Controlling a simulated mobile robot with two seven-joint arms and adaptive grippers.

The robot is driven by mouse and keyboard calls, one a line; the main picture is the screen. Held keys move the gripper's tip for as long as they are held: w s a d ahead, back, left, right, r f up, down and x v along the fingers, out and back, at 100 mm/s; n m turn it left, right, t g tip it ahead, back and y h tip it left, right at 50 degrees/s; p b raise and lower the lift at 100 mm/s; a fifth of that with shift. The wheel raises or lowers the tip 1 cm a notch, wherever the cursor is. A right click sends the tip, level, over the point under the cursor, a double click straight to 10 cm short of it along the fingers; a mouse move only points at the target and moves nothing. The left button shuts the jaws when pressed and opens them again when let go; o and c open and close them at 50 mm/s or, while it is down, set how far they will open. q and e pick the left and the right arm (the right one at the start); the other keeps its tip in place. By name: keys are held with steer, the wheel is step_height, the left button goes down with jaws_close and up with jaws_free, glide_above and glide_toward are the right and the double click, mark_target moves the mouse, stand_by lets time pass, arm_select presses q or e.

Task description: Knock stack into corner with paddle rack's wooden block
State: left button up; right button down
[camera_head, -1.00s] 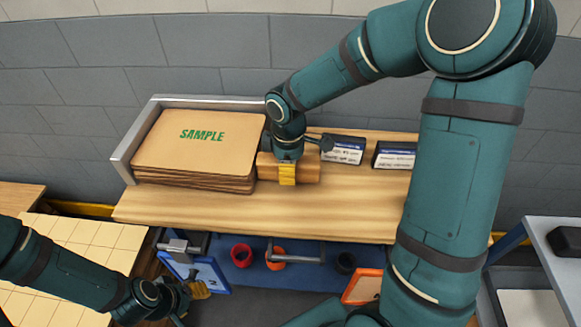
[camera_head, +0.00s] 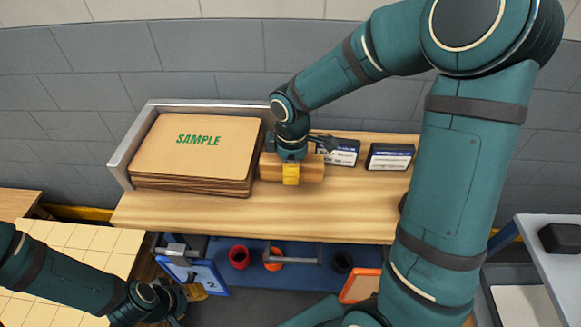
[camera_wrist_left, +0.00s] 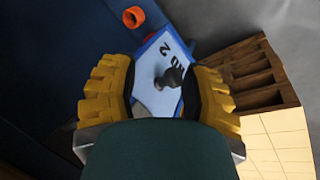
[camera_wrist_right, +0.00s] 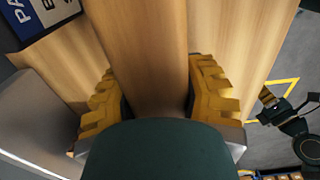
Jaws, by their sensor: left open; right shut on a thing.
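The stack (camera_head: 195,150) of brown boards, its top marked SAMPLE, lies at the left end of the wooden table, inside a grey metal corner fence (camera_head: 135,137). My right gripper (camera_head: 291,180) is shut on the wooden block (camera_head: 312,168), just right of the stack; a narrow gap seems to lie between block and stack. The block also fills the middle of the right wrist view (camera_wrist_right: 145,50). My left gripper (camera_head: 190,294) is open below the table's front edge, beside a blue-edged panel (camera_head: 200,275). In the left wrist view this panel (camera_wrist_left: 150,85), with a dark knob, shows between the fingers.
Two dark labelled boxes (camera_head: 340,151) (camera_head: 390,156) stand at the back of the table (camera_head: 250,215), right of the block. Red and orange rings (camera_head: 239,257) (camera_head: 273,259) sit on a blue surface below. The table front is clear.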

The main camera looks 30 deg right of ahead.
step_height(320, 180, up, 3)
steer(key=shift+p, duration=0.95)
step_height(320, 180, up, 5)
steer(key=p, duration=0.4)
steer(key=shift+f, duration=0.1)
